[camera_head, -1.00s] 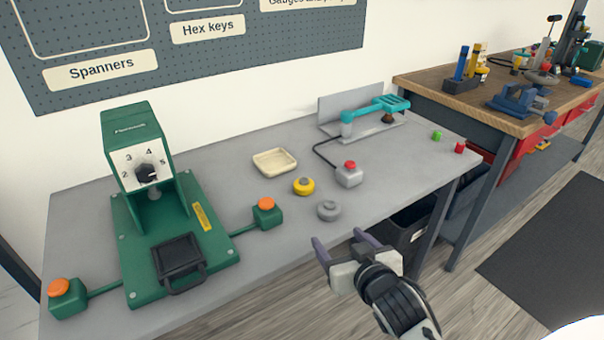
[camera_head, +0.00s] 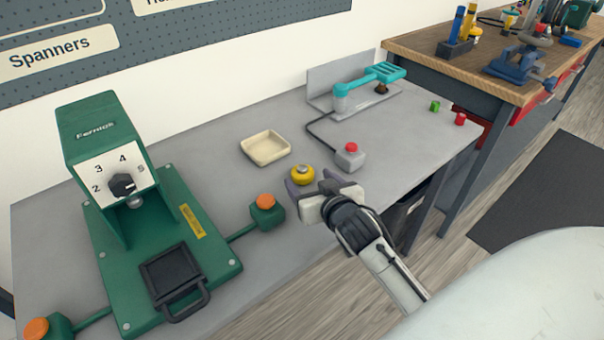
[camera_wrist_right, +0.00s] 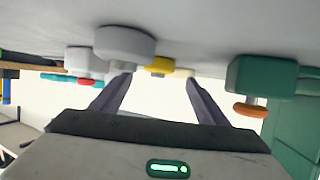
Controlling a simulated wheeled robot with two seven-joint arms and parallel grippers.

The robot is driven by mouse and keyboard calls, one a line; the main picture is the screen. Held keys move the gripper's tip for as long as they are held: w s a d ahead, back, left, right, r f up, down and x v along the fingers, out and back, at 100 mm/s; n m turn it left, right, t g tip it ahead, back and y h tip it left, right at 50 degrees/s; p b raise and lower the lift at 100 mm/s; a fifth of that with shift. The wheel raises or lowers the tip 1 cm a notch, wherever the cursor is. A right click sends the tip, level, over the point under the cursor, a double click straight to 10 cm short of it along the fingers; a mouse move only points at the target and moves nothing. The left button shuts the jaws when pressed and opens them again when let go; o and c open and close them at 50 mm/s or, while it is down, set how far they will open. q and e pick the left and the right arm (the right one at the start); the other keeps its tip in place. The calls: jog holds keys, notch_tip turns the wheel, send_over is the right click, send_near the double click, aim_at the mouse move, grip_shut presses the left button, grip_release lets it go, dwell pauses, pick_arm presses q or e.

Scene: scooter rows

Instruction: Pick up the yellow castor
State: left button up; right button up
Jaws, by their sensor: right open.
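The yellow castor (camera_head: 302,176), a small round piece with a grey top, sits on the grey table. In the right wrist view, which is upside down, the yellow castor (camera_wrist_right: 159,66) shows beyond the gap between the fingertips, apart from them. My right gripper (camera_head: 312,185) is open and empty at the castor's near side, low over the table. Its two fingers also show in the right wrist view (camera_wrist_right: 157,80). A grey castor (camera_wrist_right: 125,43) shows large there near one finger; in the head view my gripper hides it. My left gripper is not in view.
A cream tray (camera_head: 265,149) lies behind the yellow castor. A grey box with a red button (camera_head: 349,156) stands to its right, and a green box with an orange button (camera_head: 267,209) to its left. A green machine (camera_head: 125,185) fills the table's left.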

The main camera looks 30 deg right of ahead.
aim_at(304, 174)
jog(key=x, duration=0.4)
jog(key=shift+w+d+f, duration=0.2)
jog(key=shift+w+f, duration=0.05)
jog(key=shift+r, duration=0.1)
jog(key=c, duration=1.2)
